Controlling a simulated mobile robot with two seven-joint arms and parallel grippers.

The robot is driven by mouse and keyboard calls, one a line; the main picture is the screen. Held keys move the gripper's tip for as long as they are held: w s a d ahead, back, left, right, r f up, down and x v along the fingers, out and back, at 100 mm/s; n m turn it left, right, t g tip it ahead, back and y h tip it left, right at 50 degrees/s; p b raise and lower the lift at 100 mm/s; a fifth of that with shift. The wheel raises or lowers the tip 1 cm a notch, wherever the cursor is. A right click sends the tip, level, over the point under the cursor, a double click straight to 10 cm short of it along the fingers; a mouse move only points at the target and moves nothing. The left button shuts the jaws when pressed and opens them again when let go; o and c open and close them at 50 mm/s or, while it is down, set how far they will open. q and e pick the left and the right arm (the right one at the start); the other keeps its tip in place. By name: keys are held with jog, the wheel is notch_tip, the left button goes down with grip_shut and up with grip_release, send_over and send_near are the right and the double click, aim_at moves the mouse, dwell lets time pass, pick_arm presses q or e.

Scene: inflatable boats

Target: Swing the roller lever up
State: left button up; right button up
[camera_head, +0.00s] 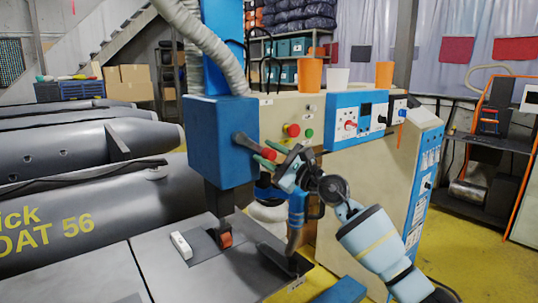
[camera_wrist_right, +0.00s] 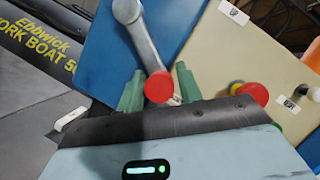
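The roller lever (camera_head: 245,141) is a grey arm with a red knob (camera_head: 269,155) on the side of a blue machine head (camera_head: 218,140). In the right wrist view the lever (camera_wrist_right: 142,42) slants from its pivot to the red knob (camera_wrist_right: 158,87). My right gripper (camera_head: 270,153) has its green fingers apart, one on each side of the knob; they also show in the right wrist view (camera_wrist_right: 159,87). I cannot tell whether they touch it. My left gripper is not in view.
A control panel (camera_head: 352,120) with buttons is right of the blue head, with orange cups (camera_head: 310,75) on top. A grey table (camera_head: 85,275) with a small white block (camera_head: 181,244) lies below. Grey inflatable boats (camera_head: 75,148) fill the left.

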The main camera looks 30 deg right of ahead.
grip_shut()
